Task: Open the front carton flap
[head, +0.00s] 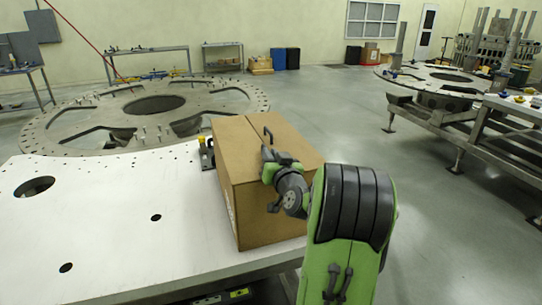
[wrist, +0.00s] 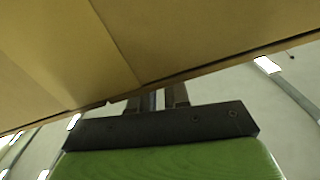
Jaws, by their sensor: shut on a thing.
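The brown cardboard carton (head: 260,215) stands on the near right part of a white plate. Its top (head: 235,135) looks closed, with a seam running along it. My gripper (head: 268,152) is at the right part of the carton's top, partly hiding it. In the wrist view the gripper's fingers (wrist: 157,101) are close together and reach the edge of a cardboard panel (wrist: 160,40), which fills the upper part of the view. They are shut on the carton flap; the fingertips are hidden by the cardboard.
The white plate (head: 130,225) has round holes and clear room left of the carton. A small yellow and black item (head: 206,152) sits beside the carton. A large ring plate (head: 75,125) lies behind. Open floor (head: 430,215) is to the right, with a workbench (head: 460,125) beyond.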

